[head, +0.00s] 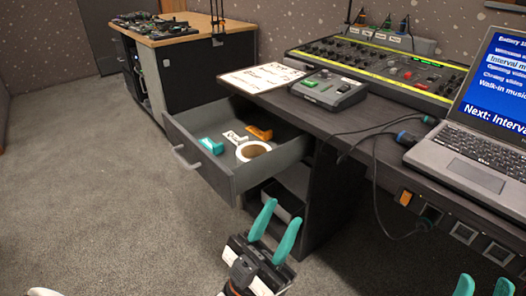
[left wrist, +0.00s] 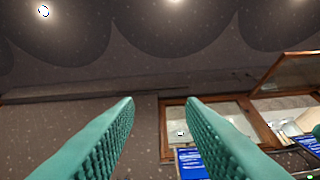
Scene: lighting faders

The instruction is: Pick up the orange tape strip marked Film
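An orange strip (head: 259,132) lies in the open drawer (head: 228,180), towards its back right; no lettering on it is readable. Beside it in the drawer are a white strip (head: 235,138), a teal strip (head: 210,146) and a round white tape roll (head: 242,153). My left gripper (head: 283,212) is open and empty, in front of and to the right of the drawer, apart from it. My right gripper (head: 484,282) is open at the bottom right, partly cut off.
The desk holds a sign card (head: 260,78), a small control box (head: 329,89), a long lighting console (head: 380,73) and a laptop (head: 477,150). Cables (head: 374,180) hang over the desk's front edge. Carpet floor (head: 110,190) is clear left of the drawer.

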